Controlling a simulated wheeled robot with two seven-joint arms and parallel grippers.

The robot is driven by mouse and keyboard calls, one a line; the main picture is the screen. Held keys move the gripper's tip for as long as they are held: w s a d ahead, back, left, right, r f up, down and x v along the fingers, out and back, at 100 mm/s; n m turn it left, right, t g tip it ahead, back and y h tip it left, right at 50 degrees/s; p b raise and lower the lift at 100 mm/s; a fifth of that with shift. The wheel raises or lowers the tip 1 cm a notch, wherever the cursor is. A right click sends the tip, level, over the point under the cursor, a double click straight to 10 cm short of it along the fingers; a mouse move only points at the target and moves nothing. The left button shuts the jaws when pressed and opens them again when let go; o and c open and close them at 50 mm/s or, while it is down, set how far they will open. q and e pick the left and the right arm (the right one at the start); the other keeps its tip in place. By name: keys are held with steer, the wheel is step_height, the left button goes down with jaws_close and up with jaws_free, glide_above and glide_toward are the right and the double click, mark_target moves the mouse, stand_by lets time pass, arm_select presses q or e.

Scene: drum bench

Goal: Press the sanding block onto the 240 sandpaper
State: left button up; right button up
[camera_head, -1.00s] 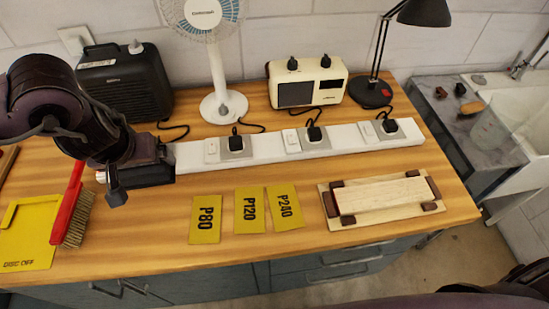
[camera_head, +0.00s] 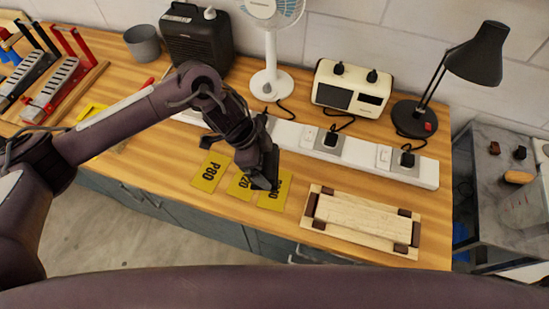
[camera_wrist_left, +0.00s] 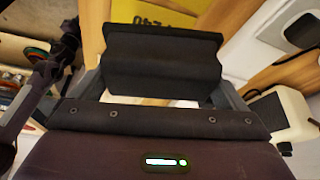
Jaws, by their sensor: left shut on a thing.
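My left gripper (camera_head: 262,180) is shut on a dark sanding block (camera_wrist_left: 162,60), which shows between its two fingers in the left wrist view. In the head view, the gripper and block blend together. They are over the yellow P240 sandpaper (camera_head: 273,199) and the P120 sheet (camera_head: 237,190), hiding parts of both. The 240 sheet (camera_wrist_left: 160,18) also shows just beyond the block in the left wrist view, its number upside down. I cannot tell whether the block touches the sheet. My right gripper is not clearly seen.
The P80 sheet (camera_head: 211,170) lies to the left. A pale wooden board (camera_head: 355,220) with dark corner pieces lies to the right. Behind are a white power strip (camera_head: 290,138), a fan (camera_head: 271,80), a radio (camera_head: 352,88) and a lamp (camera_head: 415,118).

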mark_target(277, 174)
arm_select(q)
steer(key=shift+s+d+f+m+g+p, duration=0.1)
steer(key=shift+s+d+m+g+p, duration=0.1)
steer(key=shift+s+d+m, duration=0.3)
steer(key=shift+s+d+f+m+g+p, duration=0.1)
steer(key=shift+s+d+m+g, duration=0.15)
steer(key=shift+d+m, duration=0.35)
steer(key=shift+s+d+f, duration=0.15)
steer(key=shift+d, duration=0.1)
steer(key=shift+f, duration=0.15)
steer(key=shift+a+f+b, duration=0.15)
steer(key=shift+f+b, duration=0.4)
steer(key=shift+b, duration=0.15)
step_height(277, 174, down, 3)
steer(key=b, duration=0.3)
steer(key=shift+f, duration=0.1)
steer(key=shift+f+b, duration=0.65)
steer(key=shift+b, duration=0.05)
steer(key=shift+f, duration=0.15)
arm_select(e)
steer(key=f, duration=0.4)
steer(key=shift+d+f, duration=0.3)
steer(key=shift+f, duration=0.1)
steer(key=shift+d+r, duration=0.2)
steer(key=shift+d, duration=0.2)
